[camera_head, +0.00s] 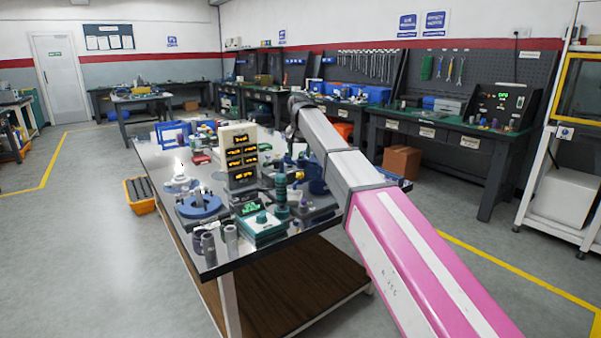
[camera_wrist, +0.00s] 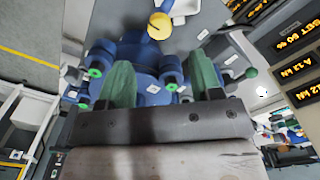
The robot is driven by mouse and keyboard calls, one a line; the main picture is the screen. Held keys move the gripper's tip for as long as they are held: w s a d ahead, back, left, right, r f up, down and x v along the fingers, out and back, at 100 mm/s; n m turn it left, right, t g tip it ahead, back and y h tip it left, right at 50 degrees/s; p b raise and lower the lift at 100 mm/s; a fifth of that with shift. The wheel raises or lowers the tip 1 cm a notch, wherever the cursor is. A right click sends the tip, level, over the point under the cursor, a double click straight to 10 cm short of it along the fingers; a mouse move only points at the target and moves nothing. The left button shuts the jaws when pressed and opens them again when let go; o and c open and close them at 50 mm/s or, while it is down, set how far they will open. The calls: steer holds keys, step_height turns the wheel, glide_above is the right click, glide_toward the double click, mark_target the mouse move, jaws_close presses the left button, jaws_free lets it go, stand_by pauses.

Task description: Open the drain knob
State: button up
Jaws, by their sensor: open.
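In the wrist view, my gripper (camera_wrist: 161,60) is open, with its two green fingers apart and nothing seen between their tips except a blue device behind them. The blue device (camera_wrist: 140,58) has blue cylindrical parts with green-ringed ends on both sides. In the head view, a blue body (camera_head: 318,180) shows partly behind my arm; my fingers are not clearly visible there.
The metal-topped table (camera_head: 222,262) is crowded. A beige display tower (camera_head: 239,157) with orange readouts stands near my arm, beside a green-based device (camera_head: 262,228) and a round blue fixture (camera_head: 199,207). Grey cylinders (camera_head: 208,246) stand at the front corner. Floor left of the table is mostly clear.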

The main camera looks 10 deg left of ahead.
mark_target(300, 173)
step_height(300, 173, down, 8)
steer(key=shift+f, duration=0.1)
stand_by(0.4)
steer(key=c, duration=0.9)
